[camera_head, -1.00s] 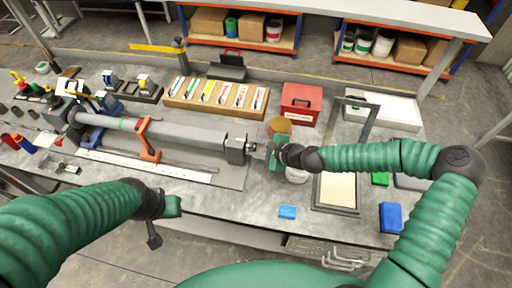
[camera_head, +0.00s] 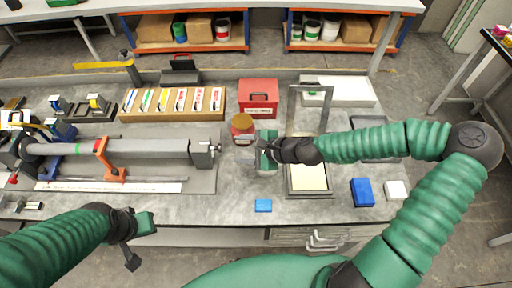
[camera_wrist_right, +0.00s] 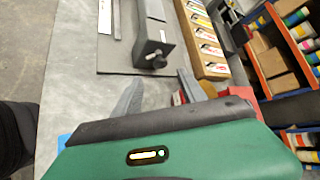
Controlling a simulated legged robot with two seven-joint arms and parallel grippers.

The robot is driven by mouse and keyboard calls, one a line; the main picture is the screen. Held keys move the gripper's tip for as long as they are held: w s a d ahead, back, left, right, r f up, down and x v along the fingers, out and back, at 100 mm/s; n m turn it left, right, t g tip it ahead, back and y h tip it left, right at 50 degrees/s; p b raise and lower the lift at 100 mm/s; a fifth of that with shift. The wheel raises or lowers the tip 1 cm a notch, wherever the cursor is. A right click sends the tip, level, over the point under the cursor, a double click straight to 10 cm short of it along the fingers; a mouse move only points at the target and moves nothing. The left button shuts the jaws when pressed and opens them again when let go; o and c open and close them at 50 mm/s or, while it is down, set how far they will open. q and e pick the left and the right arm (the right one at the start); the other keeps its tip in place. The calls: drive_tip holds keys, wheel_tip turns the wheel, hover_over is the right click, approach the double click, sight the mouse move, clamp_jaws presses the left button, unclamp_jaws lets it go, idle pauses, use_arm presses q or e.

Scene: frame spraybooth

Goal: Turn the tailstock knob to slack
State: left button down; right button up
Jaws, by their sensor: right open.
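The tailstock (camera_head: 203,153) is the grey block at the right end of the long grey bar on the bench.
Behind my right gripper stand a round jar (camera_head: 242,128) and a red box (camera_head: 258,97). A wooden rack of cards (camera_head: 172,103) lies behind the bar. A framed panel (camera_head: 309,192), a blue block (camera_head: 362,192) and a small blue box (camera_head: 263,206) lie right and front.

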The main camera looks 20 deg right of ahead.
drive_tip(key=v, duration=0.7)
drive_tip(key=shift+d+p, duration=0.15)
drive_tip(key=shift+p, duration=0.25)
